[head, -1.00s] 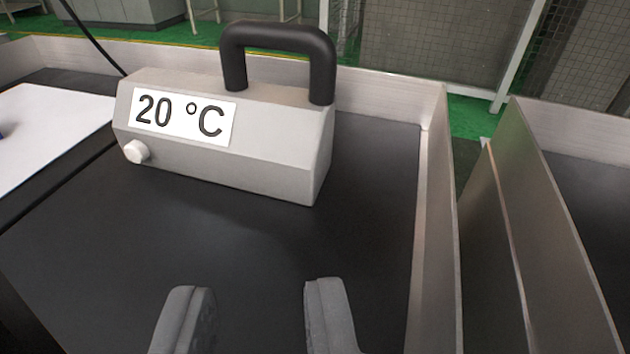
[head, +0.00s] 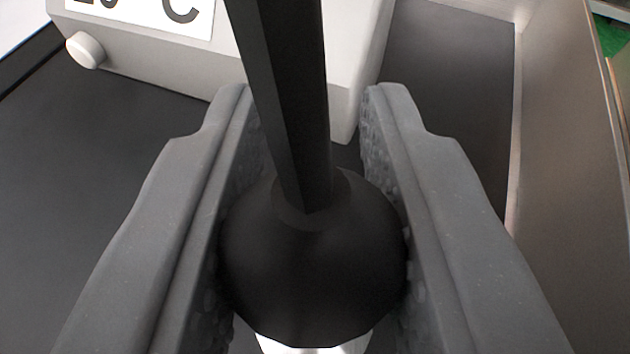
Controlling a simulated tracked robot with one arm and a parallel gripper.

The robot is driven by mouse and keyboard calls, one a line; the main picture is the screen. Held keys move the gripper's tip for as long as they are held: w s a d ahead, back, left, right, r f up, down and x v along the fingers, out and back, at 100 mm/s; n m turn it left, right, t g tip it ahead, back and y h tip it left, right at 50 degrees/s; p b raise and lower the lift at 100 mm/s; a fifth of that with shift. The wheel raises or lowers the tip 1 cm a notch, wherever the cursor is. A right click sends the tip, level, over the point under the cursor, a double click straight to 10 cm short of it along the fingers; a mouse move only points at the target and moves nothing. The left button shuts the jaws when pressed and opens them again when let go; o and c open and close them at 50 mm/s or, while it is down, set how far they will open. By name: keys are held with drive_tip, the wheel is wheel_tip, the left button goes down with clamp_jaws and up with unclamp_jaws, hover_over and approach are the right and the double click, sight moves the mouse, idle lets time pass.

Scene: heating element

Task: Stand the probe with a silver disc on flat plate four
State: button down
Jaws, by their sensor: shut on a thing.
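My gripper (head: 308,150) is shut on the black rounded body of a probe (head: 310,265). A dark straight rod rises from that body and leans to the left, running out of the top of the picture. A bright silver part (head: 310,346) shows just below the black body at the bottom edge. Its full shape is cut off, so I cannot tell whether it is a disc. No plate with a number four is in view.
A light grey box (head: 210,60) with a partly cut-off temperature label and a white knob (head: 85,50) stands behind the probe. It stands on a black surface (head: 90,180). A metal side wall (head: 565,150) runs along the right.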

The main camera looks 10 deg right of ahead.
drive_tip(key=c, duration=1.2)
unclamp_jaws()
drive_tip(key=shift+f, duration=0.1)
drive_tip(key=shift+s+r, duration=0.25)
drive_tip(key=shift+s, duration=0.05)
drive_tip(key=v, duration=1.1)
drive_tip(key=shift+s+a+p, duration=0.1)
drive_tip(key=shift+s+p, duration=0.1)
drive_tip(key=shift+p, duration=0.1)
